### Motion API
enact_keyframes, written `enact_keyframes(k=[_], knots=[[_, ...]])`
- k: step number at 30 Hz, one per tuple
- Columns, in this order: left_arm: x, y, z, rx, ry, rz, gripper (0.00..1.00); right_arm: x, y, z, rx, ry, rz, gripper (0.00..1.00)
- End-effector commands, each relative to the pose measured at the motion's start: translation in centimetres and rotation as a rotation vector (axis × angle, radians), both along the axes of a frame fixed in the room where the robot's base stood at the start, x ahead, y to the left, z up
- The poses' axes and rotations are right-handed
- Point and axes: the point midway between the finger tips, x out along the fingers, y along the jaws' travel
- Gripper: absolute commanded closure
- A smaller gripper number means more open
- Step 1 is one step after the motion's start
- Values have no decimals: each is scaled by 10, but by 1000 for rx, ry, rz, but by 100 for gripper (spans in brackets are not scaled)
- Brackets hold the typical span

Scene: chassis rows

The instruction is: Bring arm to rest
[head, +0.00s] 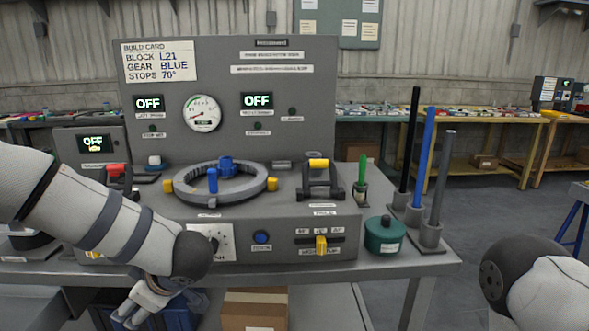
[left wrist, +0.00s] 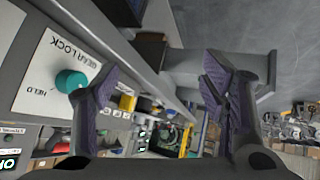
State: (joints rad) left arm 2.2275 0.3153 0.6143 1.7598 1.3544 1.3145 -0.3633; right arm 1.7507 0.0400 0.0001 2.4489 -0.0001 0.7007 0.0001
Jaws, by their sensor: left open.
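My left arm comes in from the left across the front of the grey chassis console (head: 285,215). My left gripper (head: 145,303) hangs low in front of the bench edge, partly hidden behind my arm. In the left wrist view its purple-padded fingers (left wrist: 160,72) are apart with nothing between them. A teal knob (left wrist: 70,81) on the white gear lock plate (left wrist: 45,70) lies just beside one finger; I cannot tell whether they touch. The same plate (head: 222,240) shows partly in the head view. My right arm is at the lower right; its gripper is out of view.
The console bears a grey ring (head: 262,184) with blue and yellow parts, and a yellow slider (head: 321,245). A green canister (head: 384,236) and upright rods (head: 423,155) stand at its right. A cardboard box (head: 254,309) sits below.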

Motion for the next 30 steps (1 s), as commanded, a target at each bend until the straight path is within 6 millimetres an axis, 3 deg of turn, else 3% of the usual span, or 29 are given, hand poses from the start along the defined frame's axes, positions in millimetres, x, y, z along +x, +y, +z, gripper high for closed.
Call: enact_keyframes(k=[1,3,5,6,8,10,12,15,18,22,30], knots=[[-14,-5,-44,55,50,-173,34,-1,0,0,0,1,0,60],[-40,-17,-97,70,124,-410,34,-1,0,1,0,1,0,60],[-73,-28,-136,50,208,-588,34,-1,0,1,0,1,0,60],[-99,-36,-159,22,270,-692,34,0,0,1,0,0,0,60],[-143,-44,-187,-31,372,-831,34,0,0,1,0,0,0,60],[-199,-52,-210,-109,495,-969,34,0,0,1,0,-1,0,60],[-255,-56,-223,-192,618,-1080,34,0,0,1,0,-1,0,60],[-322,-57,-227,-301,767,-1190,34,0,0,1,0,-1,0,60],[-366,-56,-223,-379,867,-1252,34,0,0,1,0,0,0,60],[-388,-55,-219,-422,918,-1281,34,0,0,1,0,0,0,60],[-388,-55,-219,-423,918,-1283,34,0,0,1,0,0,0,60]])
